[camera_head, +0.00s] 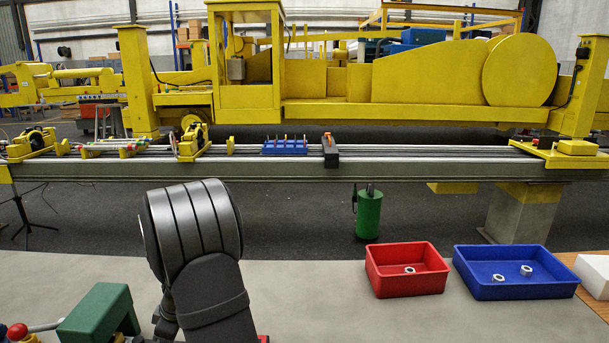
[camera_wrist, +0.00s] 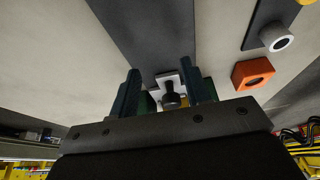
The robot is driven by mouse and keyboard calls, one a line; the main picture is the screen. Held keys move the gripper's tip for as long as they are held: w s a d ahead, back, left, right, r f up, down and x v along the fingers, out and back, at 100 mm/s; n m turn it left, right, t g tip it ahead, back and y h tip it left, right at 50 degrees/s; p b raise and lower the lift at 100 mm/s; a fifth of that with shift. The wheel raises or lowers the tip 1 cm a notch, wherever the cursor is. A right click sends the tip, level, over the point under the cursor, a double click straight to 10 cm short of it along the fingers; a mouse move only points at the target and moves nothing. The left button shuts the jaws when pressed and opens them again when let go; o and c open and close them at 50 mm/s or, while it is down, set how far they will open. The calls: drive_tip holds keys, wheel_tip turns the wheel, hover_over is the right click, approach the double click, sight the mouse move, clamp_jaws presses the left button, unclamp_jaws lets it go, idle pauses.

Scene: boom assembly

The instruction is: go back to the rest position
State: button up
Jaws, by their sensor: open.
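My gripper (camera_wrist: 160,78) shows in the wrist view as two dark fingers standing apart, above a dark grey palm. A small dark bolt-like part (camera_wrist: 172,92) with a light grey plate behind it appears in the gap between the fingers. I cannot tell how far beyond the fingertips it lies, but neither finger visibly touches it. In the head view, my dark grey arm rises at the lower left centre, and the gripper cannot be seen there.
A red bin (camera_head: 407,283) holds one nut, and a blue bin (camera_head: 480,287) holds two, both on the bench's right side. A green block-like fixture (camera_head: 100,312) stands left of my arm. The wrist view shows an orange holed block (camera_wrist: 253,72). The bench centre is clear.

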drive_tip(key=d, duration=0.5)
drive_tip(key=shift+d, duration=0.3)
wheel_tip(320, 180, up, 8)
drive_tip(key=shift+a, duration=0.25)
